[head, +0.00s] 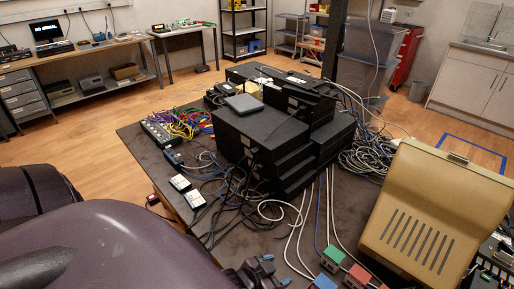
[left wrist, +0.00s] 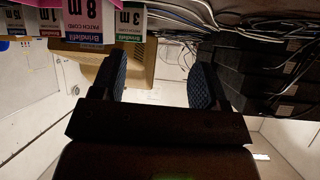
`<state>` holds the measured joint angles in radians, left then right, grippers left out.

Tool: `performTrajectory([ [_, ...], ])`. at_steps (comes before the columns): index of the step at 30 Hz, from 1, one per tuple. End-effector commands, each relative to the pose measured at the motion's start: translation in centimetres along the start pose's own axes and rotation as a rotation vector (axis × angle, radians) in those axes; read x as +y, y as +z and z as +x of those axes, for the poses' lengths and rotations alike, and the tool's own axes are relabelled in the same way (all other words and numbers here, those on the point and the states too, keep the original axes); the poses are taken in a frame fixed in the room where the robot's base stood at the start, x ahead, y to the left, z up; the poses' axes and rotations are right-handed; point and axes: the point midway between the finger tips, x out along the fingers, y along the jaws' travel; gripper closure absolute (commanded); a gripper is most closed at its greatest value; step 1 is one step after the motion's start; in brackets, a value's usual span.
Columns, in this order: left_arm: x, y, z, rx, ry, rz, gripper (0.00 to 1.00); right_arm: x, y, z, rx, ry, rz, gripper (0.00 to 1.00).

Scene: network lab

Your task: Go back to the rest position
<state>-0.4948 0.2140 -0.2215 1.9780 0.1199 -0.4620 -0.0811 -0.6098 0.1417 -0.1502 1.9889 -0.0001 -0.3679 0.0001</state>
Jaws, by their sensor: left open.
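My left gripper (head: 274,270) shows at the bottom middle of the head view, low beside the near edge of the dark table (head: 150,160). Its blue-padded fingers also show in the left wrist view (left wrist: 160,85), spread apart with nothing between them. My left arm fills the lower left of the head view. My right gripper is in neither view.
Stacked black network units (head: 260,135) and loose cables (head: 370,150) cover the table's middle. A beige vented case (head: 435,210) stands at right. Small coloured boxes, including a green one (head: 332,259), sit near the gripper. Patch cord boxes (left wrist: 88,20) appear close in the wrist view.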

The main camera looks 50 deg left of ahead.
Motion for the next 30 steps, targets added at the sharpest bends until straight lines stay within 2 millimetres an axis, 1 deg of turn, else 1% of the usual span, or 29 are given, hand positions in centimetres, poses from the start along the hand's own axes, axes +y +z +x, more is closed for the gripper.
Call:
performTrajectory([
  [1, -0.7, 1.1, -1.0, 0.001, -0.045, -0.027, 0.32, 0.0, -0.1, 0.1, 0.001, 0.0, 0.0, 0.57],
  [3, -1.6, 1.9, -1.9, 0.007, -0.091, -0.048, 0.32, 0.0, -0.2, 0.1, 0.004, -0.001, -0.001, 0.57],
  [7, -2.5, 2.8, -2.9, 0.013, -0.135, -0.063, 0.32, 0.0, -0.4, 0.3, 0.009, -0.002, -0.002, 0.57],
  [19, -2.5, 2.9, -3.0, 0.014, -0.139, -0.064, 0.32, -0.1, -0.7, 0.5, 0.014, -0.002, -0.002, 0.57],
  [30, -2.5, 2.9, -3.0, 0.014, -0.138, -0.064, 0.32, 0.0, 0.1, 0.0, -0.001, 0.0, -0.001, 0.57],
])
